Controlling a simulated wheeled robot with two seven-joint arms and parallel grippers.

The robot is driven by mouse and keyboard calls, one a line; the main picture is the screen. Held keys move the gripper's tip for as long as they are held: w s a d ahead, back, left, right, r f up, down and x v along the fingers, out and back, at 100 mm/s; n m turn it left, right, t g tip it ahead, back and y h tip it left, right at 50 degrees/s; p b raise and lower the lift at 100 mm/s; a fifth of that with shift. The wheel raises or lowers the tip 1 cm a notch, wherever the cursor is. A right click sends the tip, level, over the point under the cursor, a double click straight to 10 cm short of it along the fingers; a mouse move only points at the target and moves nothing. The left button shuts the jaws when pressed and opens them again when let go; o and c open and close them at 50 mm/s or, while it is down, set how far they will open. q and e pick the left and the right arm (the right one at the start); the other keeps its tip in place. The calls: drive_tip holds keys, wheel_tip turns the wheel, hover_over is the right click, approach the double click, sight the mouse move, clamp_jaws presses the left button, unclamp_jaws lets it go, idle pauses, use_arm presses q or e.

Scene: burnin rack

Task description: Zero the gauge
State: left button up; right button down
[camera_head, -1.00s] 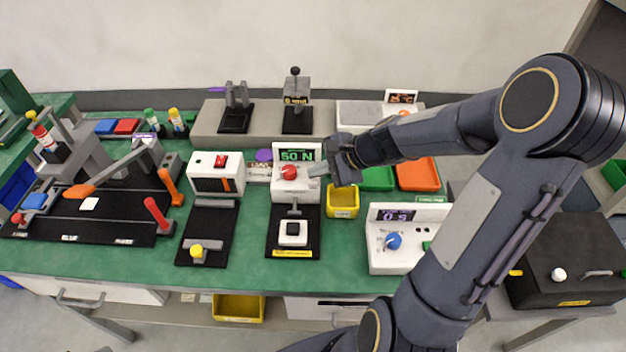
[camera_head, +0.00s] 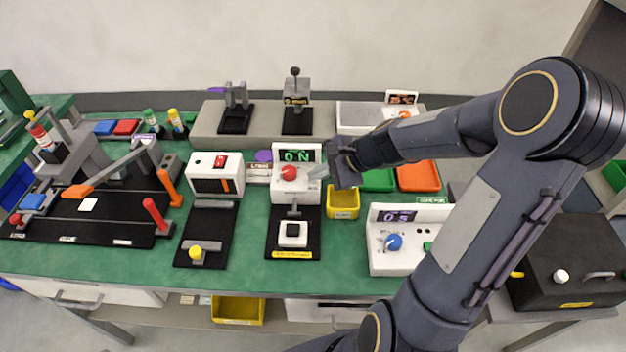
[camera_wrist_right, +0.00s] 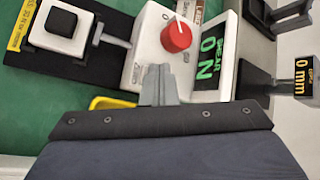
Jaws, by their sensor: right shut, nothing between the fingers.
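The force gauge (camera_head: 283,192) is a white box with a red knob (camera_head: 289,173) and a display (camera_head: 297,156) that reads 0 N in green. In the right wrist view the knob (camera_wrist_right: 176,37) and the display (camera_wrist_right: 209,66) show up close, with a white line on the knob. My right gripper (camera_head: 315,172) is shut and empty, just right of the knob. In the wrist view its fingertips (camera_wrist_right: 157,70) are by the face of the box, apart from the knob; whether they touch the face I cannot tell. My left gripper is not in view.
A black plate with a white block (camera_head: 293,234) lies in front of the gauge. A yellow bin (camera_head: 343,203) stands right of it, under my wrist. A white timer box (camera_head: 397,255) with a blue knob is at right. A white heater-like box (camera_head: 216,174) stands at left.

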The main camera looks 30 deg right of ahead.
sight(318, 182)
drive_tip(key=shift+f, duration=0.1)
idle(0.4)
drive_tip(key=shift+r+p, duration=0.75)
drive_tip(key=shift+r, duration=0.2)
wheel_tip(318, 182, up, 5)
drive_tip(key=p, duration=0.4)
drive_tip(key=shift+p, duration=0.3)
